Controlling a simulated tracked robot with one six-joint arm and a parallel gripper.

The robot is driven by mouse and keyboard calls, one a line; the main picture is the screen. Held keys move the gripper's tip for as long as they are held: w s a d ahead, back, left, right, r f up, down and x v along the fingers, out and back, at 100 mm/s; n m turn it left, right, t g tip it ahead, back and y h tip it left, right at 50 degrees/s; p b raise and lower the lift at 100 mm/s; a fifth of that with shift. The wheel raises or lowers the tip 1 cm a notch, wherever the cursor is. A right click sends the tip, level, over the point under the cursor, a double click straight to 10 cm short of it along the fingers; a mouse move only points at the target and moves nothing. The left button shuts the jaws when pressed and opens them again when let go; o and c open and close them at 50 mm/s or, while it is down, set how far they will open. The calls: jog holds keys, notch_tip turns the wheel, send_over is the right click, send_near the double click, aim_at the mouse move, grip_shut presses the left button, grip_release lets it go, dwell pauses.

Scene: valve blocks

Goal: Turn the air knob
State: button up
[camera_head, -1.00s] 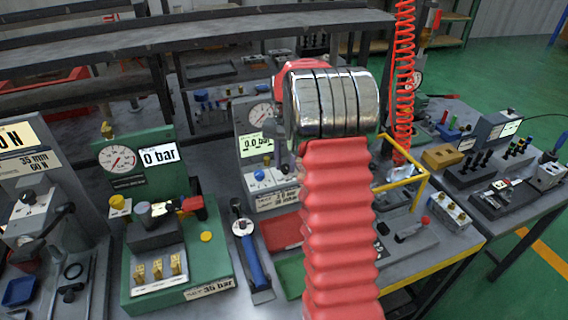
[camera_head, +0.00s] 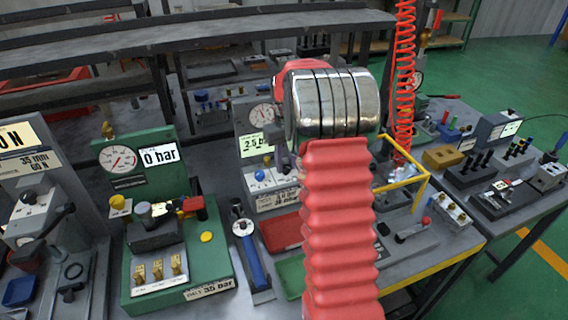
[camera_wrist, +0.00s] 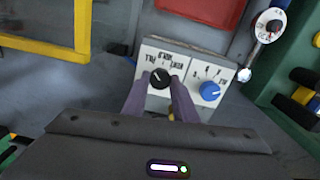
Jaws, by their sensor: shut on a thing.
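A small white panel (camera_wrist: 185,60) with two knobs fills the middle of the wrist view. Its black knob (camera_wrist: 159,77) sits between the two purple fingers of my gripper (camera_wrist: 163,88), which is shut on it. The blue knob (camera_wrist: 209,91) is just right of the right finger, apart from it. The lettering by the knobs is too small to read surely. In the head view the same blue knob (camera_head: 259,175) shows below a display (camera_head: 255,143) reading about 2.5 bar; my arm hides part of this station and the black knob.
A green test stand (camera_head: 190,265) with a "0 bar" display stands to the left. A blue-handled tool (camera_head: 251,262) lies between it and my arm. A yellow frame (camera_head: 428,190) rises to the right; it shows at the left of the wrist view (camera_wrist: 82,25).

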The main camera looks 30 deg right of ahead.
aim_at(285, 166)
jog(key=shift+w+r, duration=0.15)
jog(key=shift+w, duration=0.05)
jog(key=o, duration=0.8)
jog(key=shift+o, duration=1.4)
jog(key=shift+s, duration=0.15)
notch_tip(285, 166, up, 14)
jog(key=shift+f, duration=0.25)
